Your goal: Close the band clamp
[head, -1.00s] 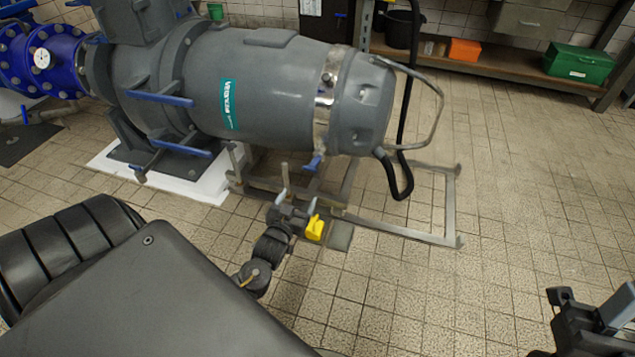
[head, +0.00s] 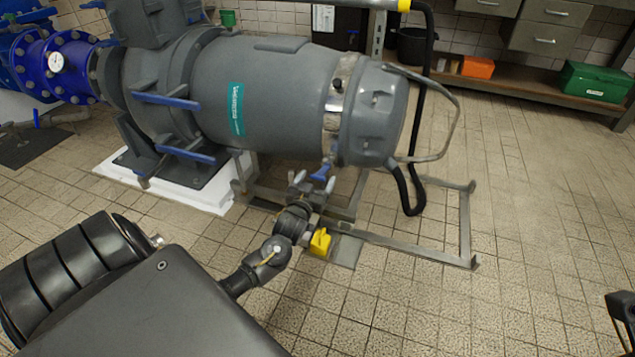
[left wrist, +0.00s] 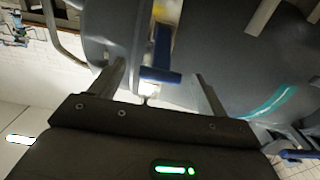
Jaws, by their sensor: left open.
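The band clamp (head: 332,118) is a shiny metal band around the right end of the grey pump body (head: 275,95). Its blue lever (head: 322,173) sticks out at the band's lower front in the head view. My left gripper (head: 312,184) is open just below the lever. In the left wrist view, the blue lever (left wrist: 162,55) lies between the two spread fingers of my left gripper (left wrist: 162,85), with visible gaps to both. Part of my right gripper (head: 622,308) shows at the right edge of the head view; its fingers are cut off.
A metal floor frame (head: 420,248) lies under and right of the pump. A black hose (head: 410,190) and a bent metal handle (head: 450,120) are at the pump's right end. A shelf (head: 520,80) with a green box (head: 594,82) stands behind. The tiled floor at right is clear.

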